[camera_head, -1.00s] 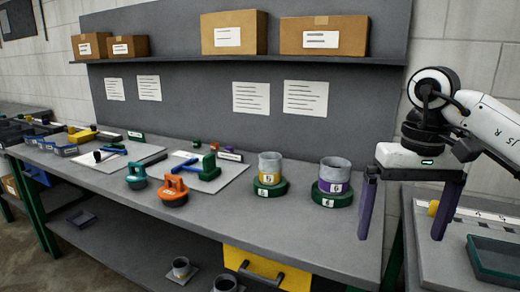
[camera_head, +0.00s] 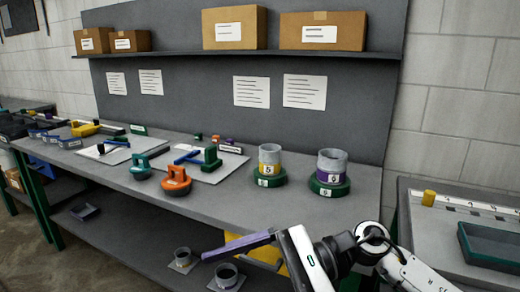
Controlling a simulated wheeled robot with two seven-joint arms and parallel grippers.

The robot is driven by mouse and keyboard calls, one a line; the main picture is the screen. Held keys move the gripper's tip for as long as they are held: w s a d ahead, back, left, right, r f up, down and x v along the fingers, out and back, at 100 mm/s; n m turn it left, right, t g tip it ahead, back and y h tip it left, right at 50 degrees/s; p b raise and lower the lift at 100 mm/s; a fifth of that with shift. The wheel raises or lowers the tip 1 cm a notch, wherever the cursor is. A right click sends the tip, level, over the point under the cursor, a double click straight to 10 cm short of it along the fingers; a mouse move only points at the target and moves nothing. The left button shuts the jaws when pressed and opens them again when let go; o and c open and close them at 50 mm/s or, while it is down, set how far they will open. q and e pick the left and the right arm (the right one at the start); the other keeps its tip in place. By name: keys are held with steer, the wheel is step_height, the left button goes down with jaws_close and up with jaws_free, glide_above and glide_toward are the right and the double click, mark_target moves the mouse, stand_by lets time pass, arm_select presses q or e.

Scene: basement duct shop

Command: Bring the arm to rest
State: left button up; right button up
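My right gripper (camera_head: 240,246) is low at the front, its arm coming in from the lower right and its fingers pointing left. One purple finger shows at the upper end of the white gripper body, well away from its middle, so the jaws look open. The other finger is not visible, and the body runs off the bottom edge. I see nothing held. The gripper appears in front of the bench's front edge and overlaps the yellow drawer (camera_head: 268,250). My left gripper is not in view.
The grey bench (camera_head: 235,208) carries orange (camera_head: 175,183) and teal (camera_head: 140,168) handled tools. Two banded cups (camera_head: 270,160) (camera_head: 332,170) stand on green bases. A side table with a dark tray (camera_head: 492,245) is at right. Cardboard boxes (camera_head: 323,30) sit on the shelf.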

steer(key=w+d+f+n+t+h, duration=0.25)
steer(key=d+f+n+t, duration=0.2)
steer(key=n+t, duration=0.85)
steer(key=w+d+f+n+t+h, duration=0.1)
steer(key=w+d+f+n+t, duration=0.5)
steer(key=n, duration=1.4)
steer(key=s+d+f+m+g+h, duration=0.1)
steer(key=s+d+f+m+h, duration=0.25)
steer(key=f+m, duration=0.35)
steer(key=s+d+f+m+h, duration=0.2)
steer(key=s+f+m+h, duration=0.3)
steer(key=f, duration=0.3)
steer(key=s+d+f+m+g, duration=0.4)
steer(key=s+f+m, duration=0.4)
steer(key=s+f, duration=0.3)
steer(key=shift+s+d+f+g+h, duration=0.2)
steer(key=shift+s+g+h, duration=0.2)
steer(key=shift+s+g, duration=0.5)
